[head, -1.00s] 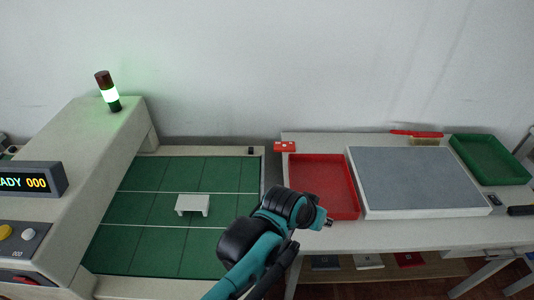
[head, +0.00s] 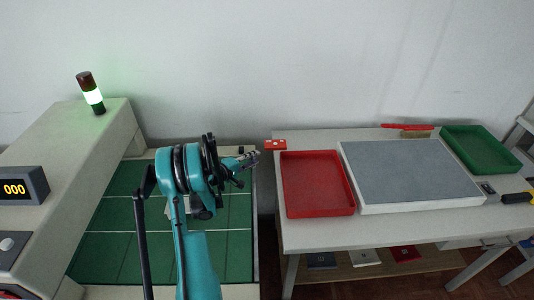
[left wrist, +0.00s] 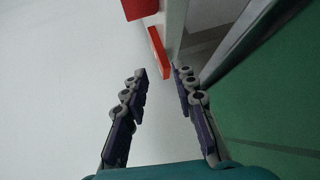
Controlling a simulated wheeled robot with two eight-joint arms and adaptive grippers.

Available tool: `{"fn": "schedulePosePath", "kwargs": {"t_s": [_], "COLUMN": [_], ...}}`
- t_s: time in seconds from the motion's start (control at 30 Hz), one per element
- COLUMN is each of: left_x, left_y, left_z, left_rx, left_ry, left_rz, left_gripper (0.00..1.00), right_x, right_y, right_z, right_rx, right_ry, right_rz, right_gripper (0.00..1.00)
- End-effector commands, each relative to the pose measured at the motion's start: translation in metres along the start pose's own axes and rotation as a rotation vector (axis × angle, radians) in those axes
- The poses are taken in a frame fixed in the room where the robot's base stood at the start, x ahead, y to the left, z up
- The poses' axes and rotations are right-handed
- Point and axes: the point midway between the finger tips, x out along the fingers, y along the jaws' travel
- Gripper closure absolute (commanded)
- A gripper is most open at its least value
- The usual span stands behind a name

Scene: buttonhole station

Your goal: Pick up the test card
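A small red card-like piece with white marks (head: 275,144) sits at the back left corner of the side table. It is the likeliest test card, but I cannot read it. My left gripper (head: 252,158) is just left of it in the head view, apart from it. In the left wrist view the gripper (left wrist: 158,72) is open and empty, and the red piece (left wrist: 158,52) shows beyond the fingertips. My right gripper is not in view.
A red tray (head: 286,200), a grey-topped white board (head: 410,170) and a green tray (head: 455,132) stand on the table. The green machine bed (head: 110,215) is on the left, with a gap before the table. Several flat cards lie on the lower shelf (head: 340,270).

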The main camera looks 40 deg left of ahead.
Motion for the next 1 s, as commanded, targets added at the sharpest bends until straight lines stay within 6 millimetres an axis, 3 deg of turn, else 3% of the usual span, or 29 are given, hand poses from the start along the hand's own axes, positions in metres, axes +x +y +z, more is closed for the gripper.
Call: {"fn": "schedulePosePath", "kwargs": {"t_s": [0.1,0.23,0.73,1.0], "left_x": [-0.003,0.003,0.075,0.094], "left_y": [-0.011,-0.012,-0.011,-0.01], "left_z": [-0.011,-0.013,-0.013,-0.014], "left_rx": [-0.025,-0.03,-0.028,-0.028], "left_ry": [0.016,0.017,0.015,0.016], "left_rz": [0.026,0.032,0.03,0.029], "left_gripper": [0.72,0.72,0.72,0.72], "right_x": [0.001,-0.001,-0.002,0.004], "right_y": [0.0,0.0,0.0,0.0], "right_z": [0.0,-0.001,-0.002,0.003], "right_rx": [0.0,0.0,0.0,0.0], "right_ry": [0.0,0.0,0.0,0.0], "right_rz": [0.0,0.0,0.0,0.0], "right_gripper": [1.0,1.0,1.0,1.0]}}
